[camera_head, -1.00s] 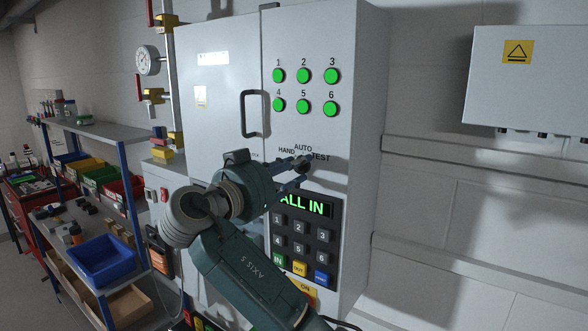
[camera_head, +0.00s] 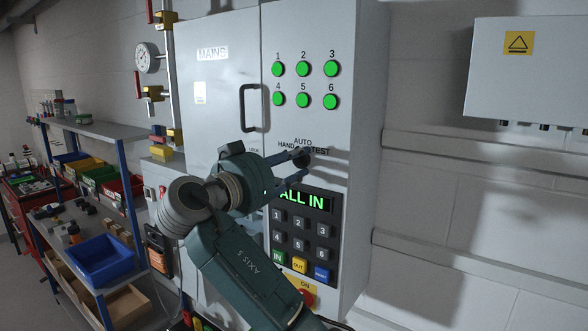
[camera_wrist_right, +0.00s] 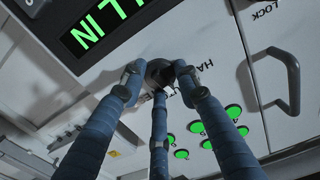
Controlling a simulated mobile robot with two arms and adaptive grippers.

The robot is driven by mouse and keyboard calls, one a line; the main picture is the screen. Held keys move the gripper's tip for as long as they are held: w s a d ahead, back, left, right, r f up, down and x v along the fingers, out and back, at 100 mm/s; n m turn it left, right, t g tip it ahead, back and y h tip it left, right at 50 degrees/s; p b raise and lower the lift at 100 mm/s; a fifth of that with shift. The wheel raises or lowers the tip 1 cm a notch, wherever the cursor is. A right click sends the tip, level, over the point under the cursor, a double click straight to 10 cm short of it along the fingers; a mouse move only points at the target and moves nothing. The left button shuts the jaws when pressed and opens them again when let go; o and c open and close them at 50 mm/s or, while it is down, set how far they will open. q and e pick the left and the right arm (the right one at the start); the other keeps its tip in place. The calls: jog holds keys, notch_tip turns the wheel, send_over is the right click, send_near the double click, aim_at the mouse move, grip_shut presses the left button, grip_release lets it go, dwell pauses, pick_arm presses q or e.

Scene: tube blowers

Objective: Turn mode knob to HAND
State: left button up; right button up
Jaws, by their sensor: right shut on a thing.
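The mode knob (camera_head: 301,157) is a small dark knob on the grey cabinet, below the AUTO label and between HAND on the left and TEST on the right. My right gripper (camera_head: 298,163) is at the knob, its fingers reaching in from the lower left. In the right wrist view the dark knob (camera_wrist_right: 160,72) sits between the tips of the blue-grey fingers (camera_wrist_right: 159,78), which are shut on it. The fingers cover much of the knob, so I cannot tell which label it points to. My left gripper is not in view.
Green lamps (camera_head: 303,84) numbered 1 to 6 are above the knob. A display (camera_head: 303,200) reading ALL IN and a keypad (camera_head: 300,240) are below. A black door handle (camera_head: 247,108) is to the left. A shelf with bins (camera_head: 100,260) stands farther left.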

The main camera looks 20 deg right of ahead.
jog(key=n+b, duration=0.2)
jog(key=n, duration=0.1)
jog(key=shift+f+n, duration=0.3)
jog(key=shift+f, duration=0.1)
jog(key=shift+n+b, duration=0.55)
jog(key=shift+n, duration=1.45)
jog(key=shift+r, duration=0.1)
jog(key=o, duration=1.2)
jog(key=shift+c, duration=0.2)
jog(key=shift+r, duration=0.15)
jog(key=shift+a, duration=0.1)
